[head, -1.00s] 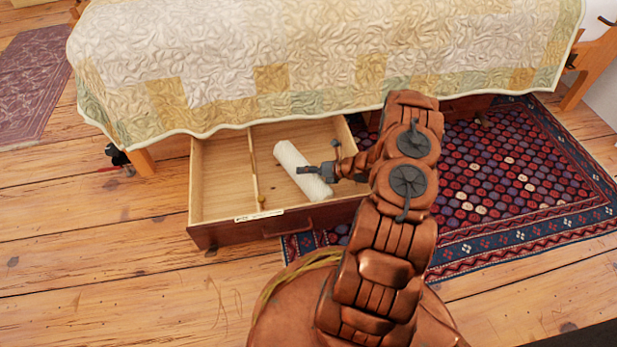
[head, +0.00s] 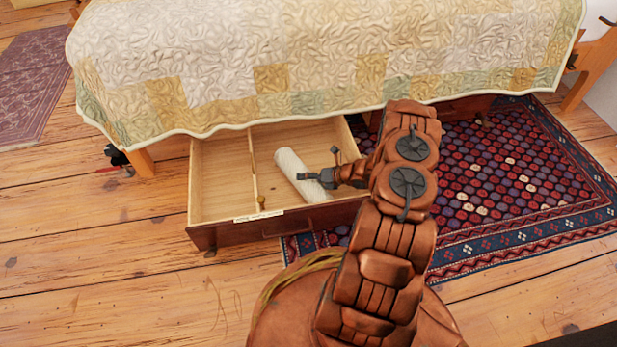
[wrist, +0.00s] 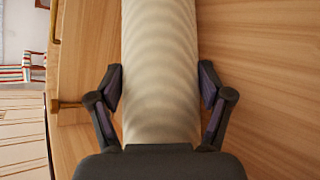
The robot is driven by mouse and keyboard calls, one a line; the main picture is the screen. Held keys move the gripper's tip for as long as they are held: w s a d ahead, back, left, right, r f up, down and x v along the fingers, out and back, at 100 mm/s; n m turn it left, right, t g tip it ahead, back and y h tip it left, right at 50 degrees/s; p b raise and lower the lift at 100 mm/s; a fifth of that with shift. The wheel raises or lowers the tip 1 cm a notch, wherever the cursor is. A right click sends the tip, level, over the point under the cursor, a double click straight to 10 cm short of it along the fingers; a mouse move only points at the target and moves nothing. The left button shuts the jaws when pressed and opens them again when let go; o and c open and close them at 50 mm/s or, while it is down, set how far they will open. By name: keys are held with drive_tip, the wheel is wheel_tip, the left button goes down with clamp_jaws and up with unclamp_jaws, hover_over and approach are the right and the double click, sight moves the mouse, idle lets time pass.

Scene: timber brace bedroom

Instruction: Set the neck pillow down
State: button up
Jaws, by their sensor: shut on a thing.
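The neck pillow (head: 290,164) is a white cylindrical roll in the head view, lying lengthwise over the right compartment of the open drawer (head: 222,182). It also fills the middle of the wrist view (wrist: 160,50).
A thin divider (head: 253,174) splits the drawer, and its left compartment looks empty. The bed with a patchwork quilt (head: 220,60) overhangs the drawer's back. A patterned rug (head: 500,180) lies to the right.

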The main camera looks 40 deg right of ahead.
drive_tip(key=o, duration=1.3)
drive_tip(key=shift+o, duration=0.2)
drive_tip(key=shift+r, duration=0.1)
drive_tip(key=shift+d+r, duration=0.1)
drive_tip(key=shift+r, duration=0.4)
drive_tip(key=p+v, duration=0.3)
drive_tip(key=v, duration=0.9)
drive_tip(key=shift+p, duration=0.4)
